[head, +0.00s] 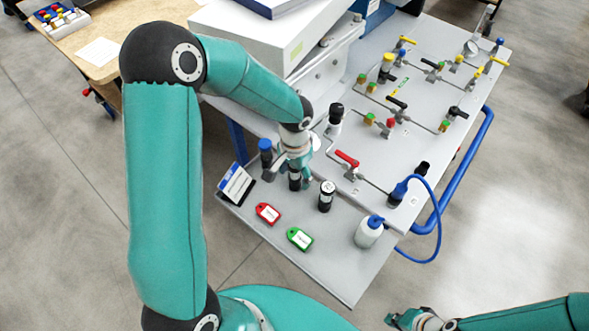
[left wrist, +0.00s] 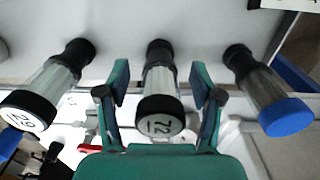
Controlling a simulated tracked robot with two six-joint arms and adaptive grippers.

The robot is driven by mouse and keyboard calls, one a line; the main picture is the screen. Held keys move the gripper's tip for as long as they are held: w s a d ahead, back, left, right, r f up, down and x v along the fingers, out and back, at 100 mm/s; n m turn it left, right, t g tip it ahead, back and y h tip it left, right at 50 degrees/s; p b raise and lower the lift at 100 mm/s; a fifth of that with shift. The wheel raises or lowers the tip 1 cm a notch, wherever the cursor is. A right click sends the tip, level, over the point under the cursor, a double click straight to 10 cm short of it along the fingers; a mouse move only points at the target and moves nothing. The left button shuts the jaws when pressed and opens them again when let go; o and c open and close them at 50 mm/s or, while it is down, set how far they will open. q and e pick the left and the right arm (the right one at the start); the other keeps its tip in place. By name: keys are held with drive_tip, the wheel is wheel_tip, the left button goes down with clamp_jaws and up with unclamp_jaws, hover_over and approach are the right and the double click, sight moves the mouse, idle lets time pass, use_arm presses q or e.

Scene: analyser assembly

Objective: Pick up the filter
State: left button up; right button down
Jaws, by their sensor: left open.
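A blue-capped cylinder (left wrist: 268,92) is on the other side, also seen in the head view (head: 265,152). My right gripper (head: 418,320) is low, its fingers unclear.
A red tag (head: 267,213), a green tag (head: 299,239) and a white bottle with blue cap (head: 369,232) lie or stand near the panel's front edge. A small sign (head: 236,185) stands left. Valves and a blue hose (head: 437,235) occupy the right.

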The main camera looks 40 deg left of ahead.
use_arm(q)
clamp_jaws()
drive_tip(key=shift+r, duration=0.15)
